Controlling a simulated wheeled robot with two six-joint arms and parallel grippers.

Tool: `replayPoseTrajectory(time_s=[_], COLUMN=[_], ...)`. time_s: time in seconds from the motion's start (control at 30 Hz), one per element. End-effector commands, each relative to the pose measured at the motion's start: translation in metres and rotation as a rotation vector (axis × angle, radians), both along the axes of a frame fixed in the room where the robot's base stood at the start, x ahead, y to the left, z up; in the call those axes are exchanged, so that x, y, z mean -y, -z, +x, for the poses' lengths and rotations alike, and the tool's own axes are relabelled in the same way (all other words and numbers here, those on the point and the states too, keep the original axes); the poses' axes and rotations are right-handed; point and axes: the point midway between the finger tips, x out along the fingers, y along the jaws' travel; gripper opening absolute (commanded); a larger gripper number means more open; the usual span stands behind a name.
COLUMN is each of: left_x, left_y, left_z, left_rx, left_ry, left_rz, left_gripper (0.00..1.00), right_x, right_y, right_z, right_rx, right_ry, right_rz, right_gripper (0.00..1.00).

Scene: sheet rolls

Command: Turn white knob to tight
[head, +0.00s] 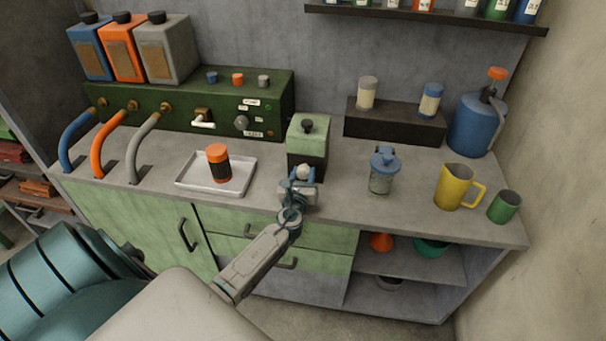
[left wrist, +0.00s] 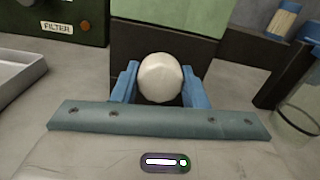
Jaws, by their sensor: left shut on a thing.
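The white knob (head: 303,172) is on the front of a small box (head: 308,140) with a pale green upper part and a dark lower part. It shows as a round white ball in the left wrist view (left wrist: 160,77). My left gripper (head: 302,178) comes from the front and is shut on the knob. In the left wrist view its blue fingers (left wrist: 160,88) lie on the knob's left and right sides. I cannot read any mark for tight, and the fingers hide the knob's sides. My right gripper is not in view.
A tray (head: 188,184) with an orange and black jar (head: 217,162) is to the left. A blue-lidded jar (head: 382,172), a yellow jug (head: 456,186) and a green cup (head: 504,206) stand to the right. A green machine (head: 170,122) is behind left. Counter between jar and jug is clear.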

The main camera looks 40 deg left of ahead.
Motion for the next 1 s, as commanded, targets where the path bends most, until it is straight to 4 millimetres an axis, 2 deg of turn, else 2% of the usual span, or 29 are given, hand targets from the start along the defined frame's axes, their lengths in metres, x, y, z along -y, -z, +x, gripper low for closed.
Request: replayPoseTrajectory(time_s=[0.17,0.2,0.3,0.67,0.77,1.0], left_x=[0.000,0.000,0.000,0.003,0.009,0.030], left_y=[0.002,0.002,0.002,0.002,0.003,0.004], left_z=[-0.001,-0.001,-0.001,-0.006,-0.018,-0.062], left_rx=[-0.004,-0.004,-0.003,-0.002,-0.002,-0.002], left_ry=[0.000,0.000,0.000,0.000,0.000,0.000], left_rz=[0.001,0.001,0.000,0.000,-0.001,-0.002], left_gripper=[0.17,0.46,0.61,0.61,0.61,0.61], right_x=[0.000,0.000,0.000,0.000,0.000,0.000], right_y=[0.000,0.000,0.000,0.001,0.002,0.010], right_z=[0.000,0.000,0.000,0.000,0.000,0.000], right_rx=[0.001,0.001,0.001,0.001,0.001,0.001], right_ry=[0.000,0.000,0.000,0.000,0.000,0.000], right_rz=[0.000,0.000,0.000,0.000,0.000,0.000], right_gripper=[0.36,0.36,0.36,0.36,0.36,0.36])
